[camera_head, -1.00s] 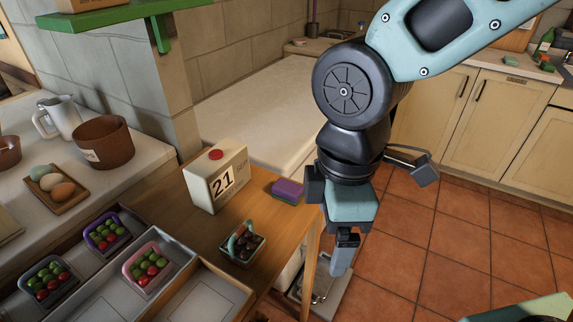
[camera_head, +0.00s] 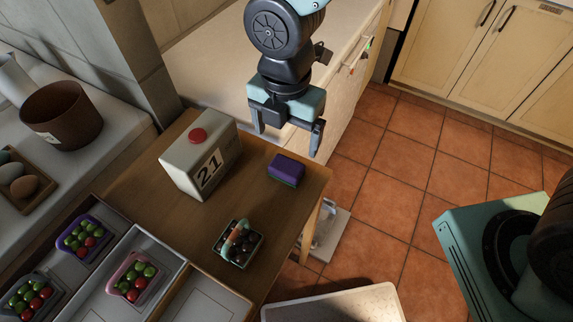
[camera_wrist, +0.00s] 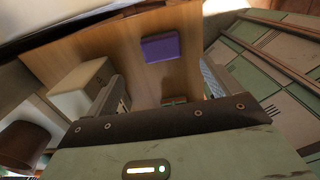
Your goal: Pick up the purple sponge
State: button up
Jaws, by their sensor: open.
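The purple sponge (camera_head: 287,168), with a dark green underside, lies on the wooden table (camera_head: 215,240) near its right edge. It also shows in the wrist view (camera_wrist: 160,47), beyond my fingers and apart from them. My gripper (camera_head: 286,143) is open and empty, pointing down just behind and above the sponge in the head view. In the wrist view its two fingers (camera_wrist: 160,95) stand wide apart, with table surface between them.
A cream box (camera_head: 200,160) with a red button and "21" stands left of the sponge. A small basket (camera_head: 238,244) of dark items sits in front. Divided trays (camera_head: 140,262) hold punnets of red and green fruit. Tiled floor lies right of the table.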

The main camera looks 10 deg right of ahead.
aim_at(287, 166)
notch_tip(287, 166, down, 10)
jog(key=shift+s+f+p, duration=0.1)
jog(key=shift+f+p, duration=0.1)
jog(key=shift+p, duration=0.4)
jog(key=c, duration=1)
